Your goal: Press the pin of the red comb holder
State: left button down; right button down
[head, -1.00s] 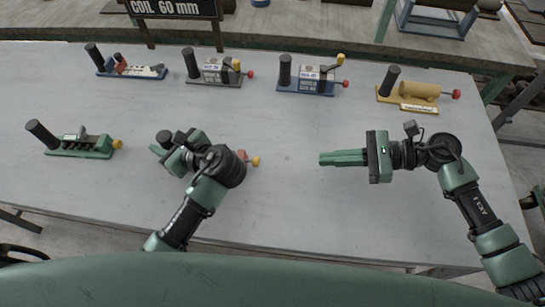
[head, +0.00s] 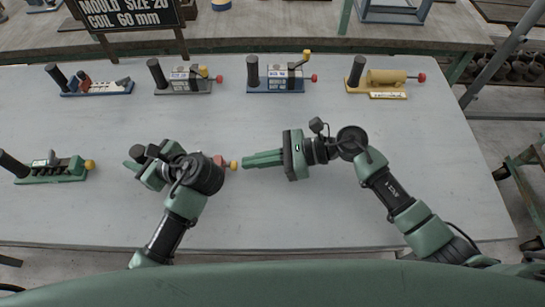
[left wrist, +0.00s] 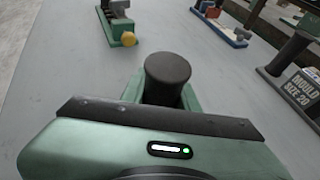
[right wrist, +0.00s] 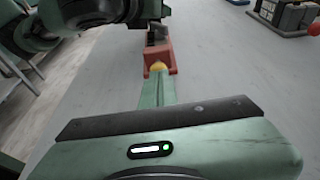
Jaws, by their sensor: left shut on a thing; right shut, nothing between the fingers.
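The red comb holder (head: 219,160) is mostly hidden under my left arm in the head view. Its red body also shows in the right wrist view (right wrist: 160,53). Its pin ends in a yellow-orange knob (head: 234,165) pointing right. My left gripper (head: 140,163) is shut on a dark upright post (left wrist: 167,75), which appears to be the holder's handle. My right gripper (head: 245,162) is shut and empty, its fingertips pointing left just right of the knob. In the right wrist view the knob (right wrist: 158,67) sits right at the fingertips; I cannot tell whether they touch.
A green holder (head: 50,170) with a yellow knob stands at the left. A blue-and-red one (head: 97,88), a grey one (head: 184,85), a blue one (head: 277,80) and a yellow one (head: 385,80) line the back. The table's front right is clear.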

jog(key=shift+a, duration=0.5)
jog(key=shift+a, duration=0.95)
jog(key=d, duration=0.4)
jog(key=shift+d+f, duration=0.1)
jog(key=shift+d, duration=0.3)
jog(key=v, duration=0.9)
jog(key=shift+d+r, duration=0.25)
jog(key=shift+r, duration=0.05)
jog(key=c, duration=2.1)
grip_release()
jog(key=shift+c, duration=0.2)
